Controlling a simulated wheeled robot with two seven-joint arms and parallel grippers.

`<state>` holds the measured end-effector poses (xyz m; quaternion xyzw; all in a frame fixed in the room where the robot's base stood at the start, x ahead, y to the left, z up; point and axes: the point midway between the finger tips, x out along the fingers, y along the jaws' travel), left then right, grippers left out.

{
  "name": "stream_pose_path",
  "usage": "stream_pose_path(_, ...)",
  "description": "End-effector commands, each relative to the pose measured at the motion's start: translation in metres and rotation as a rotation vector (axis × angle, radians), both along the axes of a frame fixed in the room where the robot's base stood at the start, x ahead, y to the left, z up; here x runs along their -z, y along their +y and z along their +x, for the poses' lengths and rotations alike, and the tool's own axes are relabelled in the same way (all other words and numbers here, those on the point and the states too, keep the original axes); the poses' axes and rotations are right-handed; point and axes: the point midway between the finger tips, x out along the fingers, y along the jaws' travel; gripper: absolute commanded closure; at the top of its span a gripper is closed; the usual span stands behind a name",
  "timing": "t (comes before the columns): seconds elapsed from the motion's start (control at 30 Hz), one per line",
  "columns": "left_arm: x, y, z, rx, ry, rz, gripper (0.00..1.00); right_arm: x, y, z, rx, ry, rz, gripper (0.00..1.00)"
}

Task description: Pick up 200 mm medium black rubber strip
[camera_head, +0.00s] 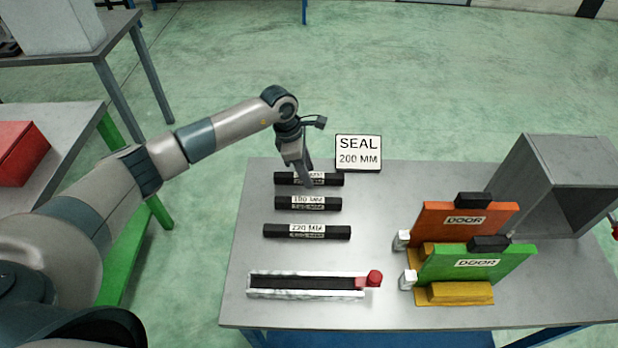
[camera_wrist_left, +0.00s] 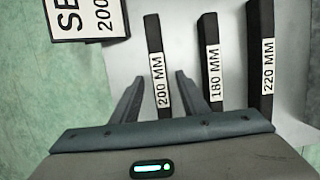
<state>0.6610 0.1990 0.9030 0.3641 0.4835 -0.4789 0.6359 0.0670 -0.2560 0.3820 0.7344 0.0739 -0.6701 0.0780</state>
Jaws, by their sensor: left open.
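The 200 mm medium black rubber strip (camera_head: 332,180) lies on the grey table, farthest back of the three black strips. Its white "200 MM" label reads clearly in the left wrist view (camera_wrist_left: 158,66). My left gripper (camera_head: 303,180) is over this strip, pointing down and partly hiding its label. In the left wrist view my open left gripper (camera_wrist_left: 158,76) has one finger on either side of the strip's near end, with gaps between. Nothing is held. Whether the fingertips are at the strip's height is hard to tell. My right gripper does not show.
A 180 mm strip (camera_head: 283,202) and a 220 mm strip (camera_head: 272,231) lie in front. A "SEAL 200 MM" sign (camera_head: 358,153) stands behind. Nearer is a channel fixture (camera_head: 304,293) with a red knob. Orange (camera_head: 437,224) and green (camera_head: 502,262) door panels and a grey box (camera_head: 560,166) are right.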

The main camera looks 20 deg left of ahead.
Motion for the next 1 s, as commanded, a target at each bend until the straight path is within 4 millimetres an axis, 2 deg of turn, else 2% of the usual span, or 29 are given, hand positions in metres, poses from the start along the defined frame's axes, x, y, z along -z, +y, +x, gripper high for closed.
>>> stream_pose_path(0.17, 0.0, 0.0, 0.0, 0.0, 0.0, 0.0, 0.62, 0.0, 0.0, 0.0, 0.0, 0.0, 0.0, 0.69)
stream_pose_path(0.3, 0.0, 0.0, 0.0, 0.0, 0.0, 0.0, 0.95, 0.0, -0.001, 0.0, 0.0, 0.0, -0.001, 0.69)
stream_pose_path(0.33, 0.0, 0.0, 0.0, 0.0, 0.0, 0.0, 1.0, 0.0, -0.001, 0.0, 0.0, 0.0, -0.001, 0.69)
stream_pose_path(0.77, -0.004, 0.0, 0.001, 0.0, -0.001, -0.001, 1.0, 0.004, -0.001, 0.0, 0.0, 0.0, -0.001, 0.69)
stream_pose_path(1.0, -0.027, 0.0, 0.002, 0.001, -0.006, 0.0, 1.0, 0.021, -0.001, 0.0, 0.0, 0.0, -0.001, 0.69)
